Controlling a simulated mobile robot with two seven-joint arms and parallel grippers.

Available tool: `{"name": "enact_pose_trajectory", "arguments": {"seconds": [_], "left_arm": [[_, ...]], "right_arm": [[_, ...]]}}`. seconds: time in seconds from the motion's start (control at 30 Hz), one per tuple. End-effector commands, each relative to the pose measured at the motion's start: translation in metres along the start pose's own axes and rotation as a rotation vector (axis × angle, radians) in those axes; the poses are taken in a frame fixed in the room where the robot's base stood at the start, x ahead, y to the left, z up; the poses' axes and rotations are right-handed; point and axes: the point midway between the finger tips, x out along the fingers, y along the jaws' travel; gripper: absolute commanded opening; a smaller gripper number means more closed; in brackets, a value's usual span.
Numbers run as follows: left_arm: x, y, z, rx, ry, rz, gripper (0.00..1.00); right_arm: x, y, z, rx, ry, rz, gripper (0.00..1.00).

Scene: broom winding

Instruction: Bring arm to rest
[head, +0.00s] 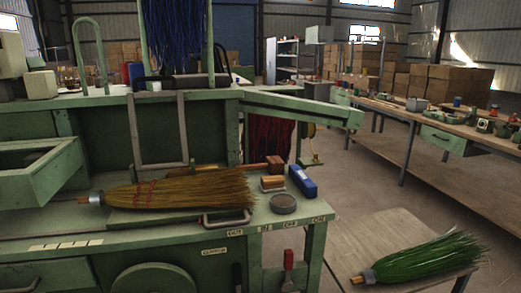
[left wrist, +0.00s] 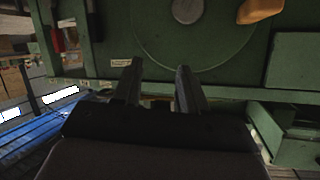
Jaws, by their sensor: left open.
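My left gripper (left wrist: 159,65) shows in the left wrist view with its two dark fingers apart and nothing between them. It faces the green front of the workbench, by a large round disc (left wrist: 160,40). It does not show in the head view. My right gripper is in neither view. In the head view, a straw broom (head: 180,190) lies across the green workbench (head: 215,245), its short handle to the left and its bristles to the right.
A blue box (head: 302,182), a dark round tin (head: 284,203) and a wooden spool lie right of the broom. A green-bristled broom (head: 425,258) lies on a low table (head: 395,225) at lower right. In the wrist view, an orange part (left wrist: 260,10) sticks out at upper right.

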Motion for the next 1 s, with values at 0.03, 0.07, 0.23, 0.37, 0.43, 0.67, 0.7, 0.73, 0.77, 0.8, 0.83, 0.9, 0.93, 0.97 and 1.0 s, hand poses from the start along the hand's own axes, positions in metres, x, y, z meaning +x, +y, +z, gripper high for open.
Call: {"name": "enact_pose_trajectory", "arguments": {"seconds": [0.03,0.07,0.23,0.37,0.43,0.67,0.7,0.73,0.77,0.8,0.83,0.9,0.93,0.97,1.0], "left_arm": [[-0.018,0.018,0.022,-0.017,-0.035,0.025,0.42],[-0.027,0.026,0.032,-0.026,-0.051,0.037,0.42],[-0.085,0.070,0.082,-0.081,-0.146,0.098,0.42],[-0.125,0.093,0.106,-0.121,-0.205,0.129,0.42],[-0.141,0.101,0.114,-0.138,-0.229,0.139,0.42],[-0.165,0.112,0.124,-0.162,-0.263,0.153,0.42],[-0.165,0.113,0.124,-0.162,-0.264,0.153,0.42],[-0.165,0.113,0.124,-0.162,-0.264,0.153,0.42],[-0.165,0.113,0.124,-0.162,-0.264,0.153,0.42],[-0.165,0.113,0.124,-0.162,-0.263,0.153,0.42],[-0.165,0.113,0.124,-0.162,-0.263,0.153,0.42],[-0.165,0.113,0.124,-0.162,-0.263,0.153,0.42],[-0.165,0.113,0.124,-0.162,-0.263,0.153,0.42],[-0.165,0.113,0.124,-0.162,-0.263,0.153,0.42],[-0.165,0.112,0.124,-0.161,-0.263,0.153,0.42]], "right_arm": [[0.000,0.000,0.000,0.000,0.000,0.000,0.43],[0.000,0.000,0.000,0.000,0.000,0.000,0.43],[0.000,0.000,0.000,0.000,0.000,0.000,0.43],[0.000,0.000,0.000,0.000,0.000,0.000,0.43],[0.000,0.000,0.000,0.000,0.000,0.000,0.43],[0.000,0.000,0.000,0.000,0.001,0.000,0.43],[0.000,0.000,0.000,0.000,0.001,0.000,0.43],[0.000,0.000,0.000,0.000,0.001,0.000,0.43],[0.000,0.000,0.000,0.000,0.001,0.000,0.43],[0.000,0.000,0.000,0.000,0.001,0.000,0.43],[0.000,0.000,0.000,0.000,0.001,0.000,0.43],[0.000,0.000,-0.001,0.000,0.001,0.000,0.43],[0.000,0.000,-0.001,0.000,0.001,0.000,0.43],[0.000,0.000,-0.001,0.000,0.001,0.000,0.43],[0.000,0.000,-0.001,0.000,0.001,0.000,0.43]]}}
